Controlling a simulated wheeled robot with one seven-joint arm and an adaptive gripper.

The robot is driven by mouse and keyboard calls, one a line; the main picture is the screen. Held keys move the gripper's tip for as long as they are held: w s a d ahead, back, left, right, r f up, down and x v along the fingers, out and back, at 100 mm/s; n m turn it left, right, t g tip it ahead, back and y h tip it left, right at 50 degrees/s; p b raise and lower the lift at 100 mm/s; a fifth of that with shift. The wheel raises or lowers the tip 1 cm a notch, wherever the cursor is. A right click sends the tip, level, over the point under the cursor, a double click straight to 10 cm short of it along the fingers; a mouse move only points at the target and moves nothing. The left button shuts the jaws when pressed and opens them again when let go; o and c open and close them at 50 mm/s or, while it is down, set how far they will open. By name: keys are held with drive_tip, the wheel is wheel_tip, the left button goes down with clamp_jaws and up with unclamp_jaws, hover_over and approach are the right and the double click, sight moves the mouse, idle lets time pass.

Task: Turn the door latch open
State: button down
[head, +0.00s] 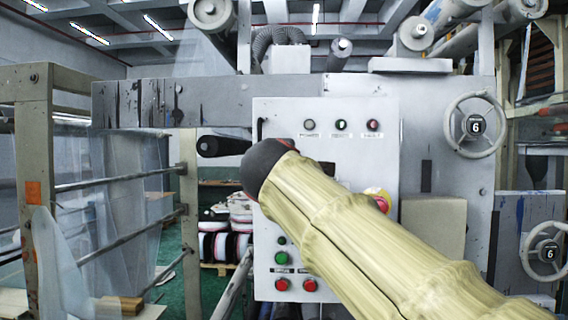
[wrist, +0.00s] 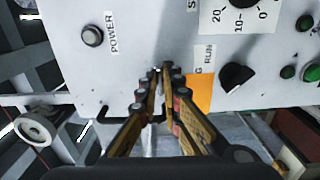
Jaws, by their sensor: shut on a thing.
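The grey-white control cabinet (head: 355,135) stands ahead in the head view, and its front panel also shows in the wrist view (wrist: 140,30). In the wrist view my gripper (wrist: 158,82) has its two fingers close together at the panel, left of an orange label (wrist: 199,93). The fingers are shut on the door latch (wrist: 157,71), of which only a small bit shows between the tips. How far the latch is turned cannot be seen. In the head view my arm hides the fingers and latch.
A black handle (wrist: 102,112) sticks out from the panel's edge, left of my fingers. A black knob (wrist: 237,76) is on their right. Red push-buttons (head: 310,285) sit low on the cabinet. A handwheel (head: 476,126) is at the right, and a metal frame (head: 34,140) at the left.

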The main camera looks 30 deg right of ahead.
drive_tip(key=c, duration=2)
unclamp_jaws()
drive_tip(key=v, duration=1.2)
